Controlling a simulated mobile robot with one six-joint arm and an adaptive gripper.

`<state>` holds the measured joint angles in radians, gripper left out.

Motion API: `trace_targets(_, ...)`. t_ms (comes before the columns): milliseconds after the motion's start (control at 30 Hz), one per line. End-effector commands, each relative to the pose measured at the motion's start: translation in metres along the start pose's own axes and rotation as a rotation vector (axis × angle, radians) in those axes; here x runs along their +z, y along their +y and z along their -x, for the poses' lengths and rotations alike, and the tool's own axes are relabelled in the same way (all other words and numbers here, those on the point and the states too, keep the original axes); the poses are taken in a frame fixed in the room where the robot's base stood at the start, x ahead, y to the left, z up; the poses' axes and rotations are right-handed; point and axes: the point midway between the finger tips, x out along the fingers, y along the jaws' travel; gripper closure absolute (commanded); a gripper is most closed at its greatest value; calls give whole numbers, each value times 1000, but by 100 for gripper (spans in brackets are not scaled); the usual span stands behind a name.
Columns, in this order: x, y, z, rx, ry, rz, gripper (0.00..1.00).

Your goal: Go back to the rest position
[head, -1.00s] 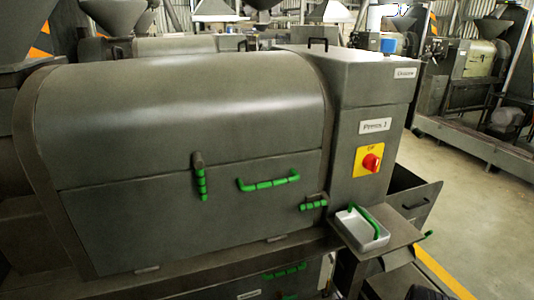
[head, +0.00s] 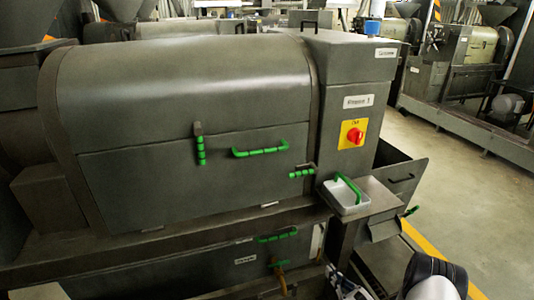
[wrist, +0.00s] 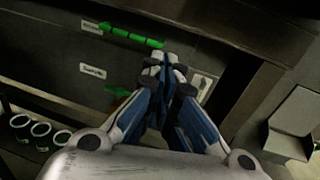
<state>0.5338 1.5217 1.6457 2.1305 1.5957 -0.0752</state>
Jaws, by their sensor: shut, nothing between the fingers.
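My gripper (wrist: 163,75) is shut and empty in the wrist view, its fingertips together in front of the dark lower panel of the press. In the head view, parts of my arm show at the bottom right, and the fingertips are not clear there. The press (head: 190,90) has a closed hood and a front door with green handles (head: 260,147). A lower green handle (head: 278,236) is on the panel below, and it also shows in the wrist view (wrist: 132,36). I cannot tell whether the fingers touch the panel.
A red switch on a yellow plate (head: 354,135) is on the control box. A white tray with a green handle (head: 344,194) sits on a side shelf. An open bin (head: 402,172) juts out at right. Several ringed items (wrist: 38,130) are at lower left.

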Motion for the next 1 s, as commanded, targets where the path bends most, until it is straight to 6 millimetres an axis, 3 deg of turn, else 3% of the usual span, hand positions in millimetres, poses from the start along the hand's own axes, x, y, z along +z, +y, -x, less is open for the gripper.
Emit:
trace_targets(267, 70, 27, -28, 200, -18, 90, 100)
trace_targets(533, 172, 92, -41, 534, -16, 280, 100)
trace_targets(767, 243, 153, -20, 811, 10, 490, 100)
trace_targets(1000, 294, 207, 25, 1068, 59, 749, 100)
